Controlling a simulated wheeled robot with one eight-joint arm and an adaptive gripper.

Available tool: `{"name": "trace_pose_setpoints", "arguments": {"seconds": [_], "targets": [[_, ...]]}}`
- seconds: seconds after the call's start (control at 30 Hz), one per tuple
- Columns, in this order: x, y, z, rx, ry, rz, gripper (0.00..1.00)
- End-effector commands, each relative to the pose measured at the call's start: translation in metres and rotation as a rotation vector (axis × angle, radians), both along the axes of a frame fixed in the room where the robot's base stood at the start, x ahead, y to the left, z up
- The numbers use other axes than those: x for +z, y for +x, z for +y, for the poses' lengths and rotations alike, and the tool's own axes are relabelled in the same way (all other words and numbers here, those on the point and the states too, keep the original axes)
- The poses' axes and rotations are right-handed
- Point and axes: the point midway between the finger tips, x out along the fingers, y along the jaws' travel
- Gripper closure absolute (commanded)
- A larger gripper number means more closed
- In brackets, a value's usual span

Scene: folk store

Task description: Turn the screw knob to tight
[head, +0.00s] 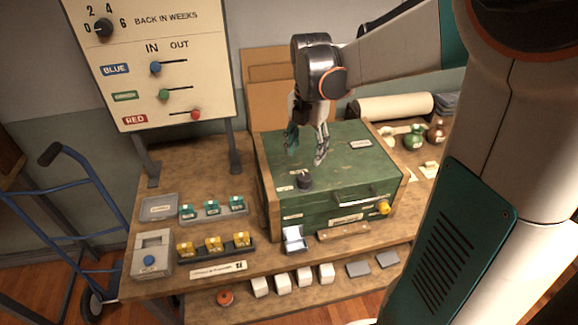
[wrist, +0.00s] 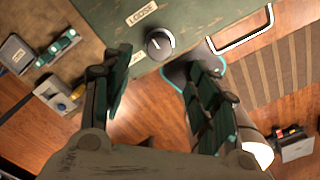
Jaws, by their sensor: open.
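The screw knob (head: 304,181) is a small dark round knob on the lid of the green box (head: 340,209), near its front left. In the wrist view the knob (wrist: 160,44) has a pale mark on its top; I cannot tell its exact direction. A label reading LOOSE (wrist: 143,13) lies beside it, and a second label (wrist: 136,58) is partly hidden by my left finger. My gripper (head: 306,155) hangs fingers-down above the lid, slightly behind the knob. Its fingers (wrist: 163,62) are spread and empty, apart from the knob.
A yellow knob (head: 383,207) and a handle are on the box's front. Trays of teal (head: 211,208) and yellow (head: 213,244) pieces stand on the bench to the left. A slider board (head: 155,70) rises behind. Space above the lid is clear.

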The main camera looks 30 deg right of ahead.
Motion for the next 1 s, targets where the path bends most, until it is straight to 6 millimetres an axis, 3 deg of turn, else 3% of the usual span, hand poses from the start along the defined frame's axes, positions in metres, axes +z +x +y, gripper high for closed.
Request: {"name": "trace_pose_setpoints", "arguments": {"seconds": [0.03,0.3,0.5,0.97,1.0], "targets": [[-0.013,0.001,0.000,0.000,0.000,0.000,0.45],[-0.066,0.001,0.000,-0.001,0.000,-0.001,0.45],[-0.093,0.001,0.000,-0.001,0.000,-0.001,0.45],[-0.104,0.000,0.000,-0.002,0.000,-0.001,0.45],[-0.104,0.000,0.000,-0.002,0.000,-0.001,0.50]]}}
